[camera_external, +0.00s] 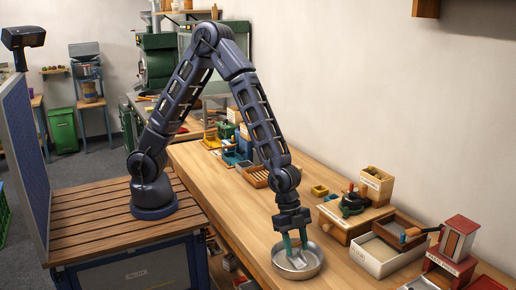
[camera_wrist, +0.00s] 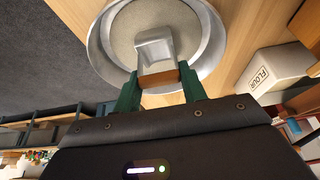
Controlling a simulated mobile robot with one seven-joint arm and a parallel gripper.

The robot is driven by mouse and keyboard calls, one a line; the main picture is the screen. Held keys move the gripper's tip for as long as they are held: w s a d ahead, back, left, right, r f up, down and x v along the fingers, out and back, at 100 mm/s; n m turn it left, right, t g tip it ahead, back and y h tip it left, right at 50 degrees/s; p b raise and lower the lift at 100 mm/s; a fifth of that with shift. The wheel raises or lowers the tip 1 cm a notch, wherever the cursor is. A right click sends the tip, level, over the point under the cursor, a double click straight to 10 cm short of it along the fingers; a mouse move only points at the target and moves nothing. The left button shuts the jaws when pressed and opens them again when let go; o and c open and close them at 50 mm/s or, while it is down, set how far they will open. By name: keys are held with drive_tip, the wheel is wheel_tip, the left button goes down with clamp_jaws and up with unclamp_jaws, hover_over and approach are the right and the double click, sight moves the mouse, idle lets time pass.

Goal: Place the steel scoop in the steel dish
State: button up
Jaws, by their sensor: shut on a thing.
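The steel dish (camera_external: 318,264) is a round, shallow metal dish near the front edge of the wooden bench. My gripper (camera_external: 293,245) points down over it, its green fingers at the dish's near-left side. In the wrist view my gripper (camera_wrist: 158,80) is shut on the steel scoop (camera_wrist: 154,49), with a brown part of it between the fingertips. The scoop's metal pan shows inside the outline of the dish (camera_wrist: 217,45). I cannot tell whether the scoop touches the dish floor. In the external view the scoop is small and partly hidden by the fingers.
A white bin (camera_external: 372,257) stands right of the dish, and a box labelled flour (camera_wrist: 265,75) shows in the wrist view. Wooden boxes (camera_external: 352,218) lie behind. The bench left of the dish (camera_external: 225,215) is clear.

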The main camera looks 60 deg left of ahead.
drive_tip(key=o, duration=1)
drive_tip(key=shift+c, duration=0.2)
drive_tip(key=v, duration=1.2)
drive_tip(key=w+a+r+n+t+y, duration=0.1)
drive_tip(key=w+a+r+n, duration=0.2)
drive_tip(key=a, duration=0.7)
drive_tip(key=w+a+r+n+t+y, duration=0.1)
drive_tip(key=a+r+n, duration=0.3)
drive_tip(key=a, duration=0.6)
drive_tip(key=w+a+r+n+t+y, duration=0.1)
drive_tip(key=w+a+r+n+t, duration=0.1)
drive_tip(key=a+r, duration=0.6)
drive_tip(key=s+a+r+n, duration=0.1)
drive_tip(key=s+a+n, duration=0.2)
drive_tip(key=a, duration=0.5)
drive_tip(key=s+a+n+y, duration=0.1)
drive_tip(key=s+a+n, duration=0.2)
drive_tip(key=s+a, duration=0.2)
drive_tip(key=s+a+r+n, duration=0.1)
drive_tip(key=s+a+n, duration=0.2)
drive_tip(key=a, duration=0.8)
drive_tip(key=shift+s+a+r+t, duration=0.3)
drive_tip(key=shift+s+a+r, duration=0.1)
drive_tip(key=shift+s, duration=0.65)
